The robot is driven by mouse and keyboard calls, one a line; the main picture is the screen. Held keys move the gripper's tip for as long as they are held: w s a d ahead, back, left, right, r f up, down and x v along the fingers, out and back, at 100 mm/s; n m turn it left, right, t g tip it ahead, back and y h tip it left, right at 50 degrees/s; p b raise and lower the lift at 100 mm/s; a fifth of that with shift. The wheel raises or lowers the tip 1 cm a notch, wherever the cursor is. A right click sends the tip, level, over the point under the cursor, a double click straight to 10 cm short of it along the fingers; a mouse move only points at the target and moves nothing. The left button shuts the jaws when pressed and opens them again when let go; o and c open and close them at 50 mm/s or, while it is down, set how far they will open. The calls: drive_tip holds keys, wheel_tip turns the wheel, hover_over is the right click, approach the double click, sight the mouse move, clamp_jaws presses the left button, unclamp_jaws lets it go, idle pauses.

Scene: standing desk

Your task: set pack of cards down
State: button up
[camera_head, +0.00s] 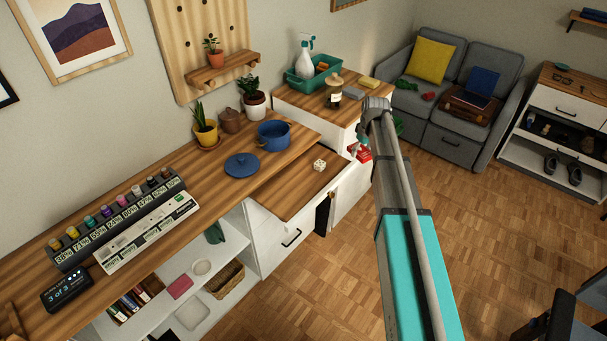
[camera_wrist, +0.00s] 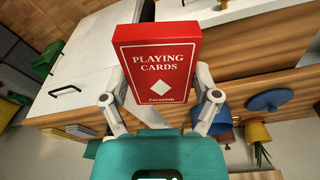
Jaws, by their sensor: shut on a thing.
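The pack of cards (camera_wrist: 157,65) is a red box with white lettering, held upright in the wrist view. My gripper (camera_wrist: 158,95) is shut on it, with a finger on each of its sides. In the head view only a small red part of the pack (camera_head: 362,154) shows beside my arm, which hides the rest. There the pack is in the air right of the wooden desk top, near the white cabinet.
A white die (camera_head: 319,165) lies on the lower wooden surface (camera_head: 290,195), which is otherwise bare. A blue pot (camera_head: 274,136) and its blue lid (camera_head: 242,165) stand on the desk. A green bin (camera_head: 314,75) with a spray bottle stands behind.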

drive_tip(key=shift+d, duration=0.2)
drive_tip(key=s+a+f+n+b, duration=0.1)
drive_tip(key=s+a+n, duration=0.2)
drive_tip(key=s+a, duration=1.4)
drive_tip(key=shift+a+f, duration=0.25)
drive_tip(key=shift+a, duration=0.95)
drive_tip(key=shift+b, duration=0.3)
drive_tip(key=b, duration=0.8)
hover_over(298, 190)
drive_tip(key=s, duration=0.1)
wheel_tip(298, 190, down, 8)
drive_tip(key=shift+s+d+r, duration=0.1)
drive_tip(key=shift+s, duration=0.05)
drive_tip(key=shift+w+f+b, duration=0.45)
drive_tip(key=shift+w+f, duration=0.2)
